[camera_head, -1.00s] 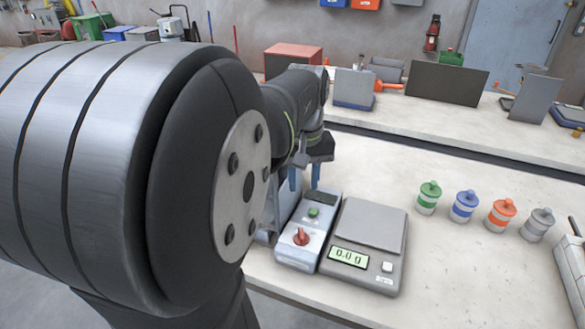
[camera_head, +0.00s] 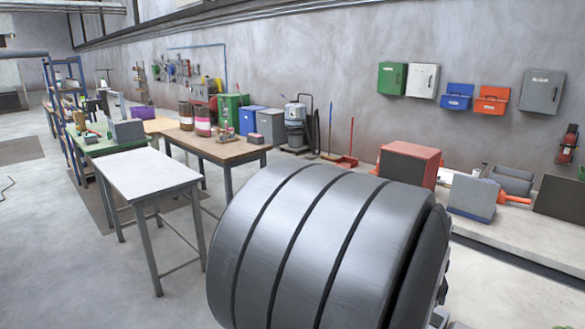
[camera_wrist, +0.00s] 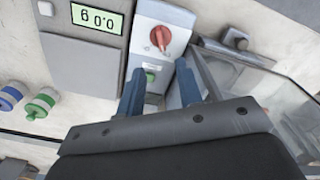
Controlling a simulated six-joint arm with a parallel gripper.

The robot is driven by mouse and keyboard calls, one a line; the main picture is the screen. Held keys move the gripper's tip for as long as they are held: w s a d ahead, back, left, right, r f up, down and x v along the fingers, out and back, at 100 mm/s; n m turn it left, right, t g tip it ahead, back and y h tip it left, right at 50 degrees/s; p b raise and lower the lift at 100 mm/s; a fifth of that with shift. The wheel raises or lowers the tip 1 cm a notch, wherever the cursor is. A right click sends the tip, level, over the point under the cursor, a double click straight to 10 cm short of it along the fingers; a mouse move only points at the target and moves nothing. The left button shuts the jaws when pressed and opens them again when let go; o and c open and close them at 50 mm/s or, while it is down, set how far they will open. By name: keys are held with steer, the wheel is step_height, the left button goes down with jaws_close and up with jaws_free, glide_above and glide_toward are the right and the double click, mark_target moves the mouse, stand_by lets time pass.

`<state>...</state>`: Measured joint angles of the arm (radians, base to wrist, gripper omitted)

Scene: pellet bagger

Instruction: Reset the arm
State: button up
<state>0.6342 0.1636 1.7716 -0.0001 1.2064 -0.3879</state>
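My gripper (camera_wrist: 160,70) shows in the wrist view as two blue fingers set apart, with nothing between them. It is open. Beyond the fingers is a grey control box (camera_wrist: 168,14) with a red knob (camera_wrist: 160,38) and a green button (camera_wrist: 150,77). The button appears in the gap between the fingers. In the head view a large grey part of my arm (camera_head: 310,250) fills the lower middle, and my gripper is out of sight there.
A scale (camera_wrist: 80,55) reading 0.0 g lies beside the control box. A clear-walled container (camera_wrist: 270,95) is at right. A white table (camera_head: 145,172) stands across the floor.

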step_height(320, 180, down, 11)
steer(key=shift+f, duration=0.2)
steer(key=shift+r, duration=0.1)
stand_by(0.4)
step_height(320, 180, up, 17)
step_height(320, 180, down, 17)
steer(key=shift+s+f, duration=0.1)
steer(key=shift+f, duration=0.1)
steer(key=m, duration=0.3)
steer(key=shift+r, duration=0.1)
step_height(320, 180, up, 18)
step_height(320, 180, down, 7)
steer(key=shift+w, duration=0.4)
